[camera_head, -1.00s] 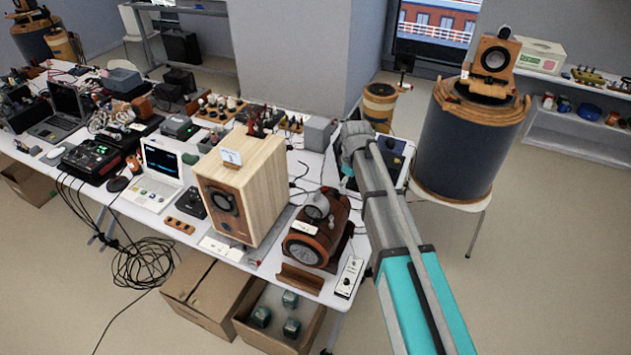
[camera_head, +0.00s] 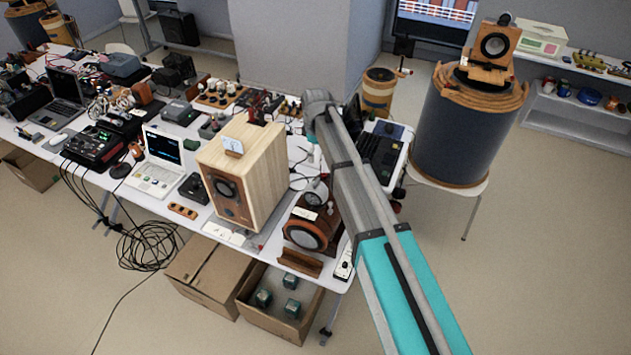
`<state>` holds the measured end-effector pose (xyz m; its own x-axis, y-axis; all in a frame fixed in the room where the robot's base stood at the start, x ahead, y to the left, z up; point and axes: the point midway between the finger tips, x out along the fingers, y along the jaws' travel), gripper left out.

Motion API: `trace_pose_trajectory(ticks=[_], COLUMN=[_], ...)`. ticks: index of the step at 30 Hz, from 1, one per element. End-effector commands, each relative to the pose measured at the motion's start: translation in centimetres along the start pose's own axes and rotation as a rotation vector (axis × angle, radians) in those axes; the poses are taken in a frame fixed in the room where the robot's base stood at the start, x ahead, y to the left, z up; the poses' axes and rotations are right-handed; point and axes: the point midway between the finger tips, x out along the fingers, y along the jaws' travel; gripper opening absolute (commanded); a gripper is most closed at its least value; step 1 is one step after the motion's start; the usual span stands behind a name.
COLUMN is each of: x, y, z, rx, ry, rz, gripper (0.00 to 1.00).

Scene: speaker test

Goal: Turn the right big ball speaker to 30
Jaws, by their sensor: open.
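I cannot tell for sure which thing is the right big ball speaker. A brown rounded device (camera_head: 303,236) with a dark round front and a small dial on top sits near the table's right front edge. Left of it stands a large pale wooden box speaker (camera_head: 262,170) with a dark cone low on its front and a small card on top. At the right, a big dark drum (camera_head: 461,130) carries a small wooden speaker (camera_head: 494,46) with a round black cone. My arm reaches up from the lower right, past the brown device. My gripper does not show beyond the arm's end.
The white table (camera_head: 213,277) is crowded with laptops, boxes and cables. Two cardboard boxes (camera_head: 214,277) stand under its front edge. A keyboard-like device (camera_head: 384,152) lies right of my arm. The floor (camera_head: 530,265) at the right is clear.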

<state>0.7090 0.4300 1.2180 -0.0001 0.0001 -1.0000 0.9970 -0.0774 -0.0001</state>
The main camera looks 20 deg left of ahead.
Motion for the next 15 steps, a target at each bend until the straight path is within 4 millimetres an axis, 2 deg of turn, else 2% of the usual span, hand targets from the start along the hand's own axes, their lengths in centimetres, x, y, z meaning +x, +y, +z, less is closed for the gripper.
trace_pose_trajectory(ticks=[15], x=[3.5], y=[0.0], z=[0.0], rx=[0.0], ry=[0.0], rz=[0.0], gripper=[0.97])
